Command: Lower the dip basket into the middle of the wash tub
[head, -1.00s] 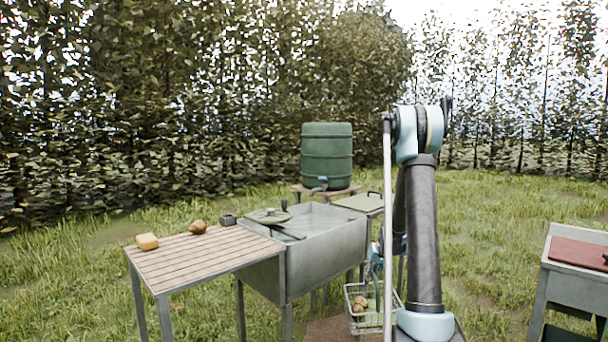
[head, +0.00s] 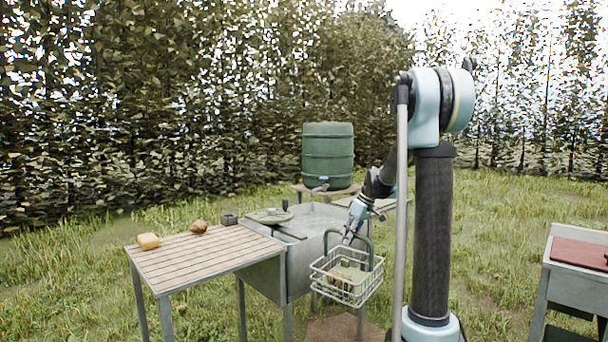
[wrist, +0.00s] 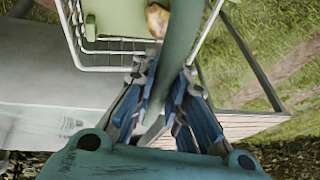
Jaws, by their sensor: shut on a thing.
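The dip basket (head: 338,286) is a pale wire basket with a green arched handle. My gripper (head: 352,226) is shut on that handle and holds the basket up in front of the wash tub's near right side. In the wrist view, the blue fingers of my gripper (wrist: 168,115) close around the green handle, and the basket (wrist: 112,55) hangs beyond with a brownish fruit and a pale green thing inside. The wash tub (head: 268,280) is a grey metal trough on legs with water in it. The basket hides part of its front and right side.
A green lid (head: 268,215) and a dark board lie on the tub's left end. A green barrel (head: 328,155) stands behind. A grey stand (head: 580,275) is far right.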

